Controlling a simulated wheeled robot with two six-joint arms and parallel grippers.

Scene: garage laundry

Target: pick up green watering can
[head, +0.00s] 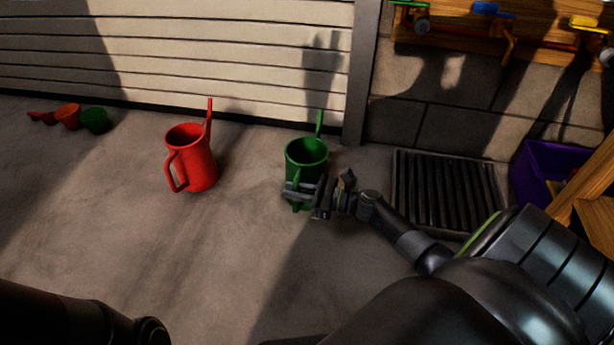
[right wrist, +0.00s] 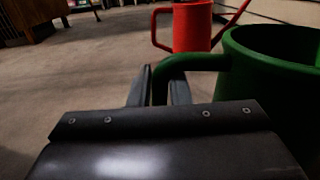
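The green watering can (head: 307,153) stands upright on the concrete floor in front of the garage door, its spout pointing up toward the door. Its handle faces my side. My right gripper (head: 299,191) is at this handle. In the right wrist view the handle (right wrist: 178,63) passes between the two fingers (right wrist: 160,88), which lie close against it on both sides. The can's body (right wrist: 268,95) fills the right of that view. My left gripper is not in view; only part of my left arm shows at the bottom left of the head view.
A red watering can (head: 198,160) stands to the left, with free floor between. A dark floor grate (head: 447,190) and a purple crate (head: 536,176) are on the right.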

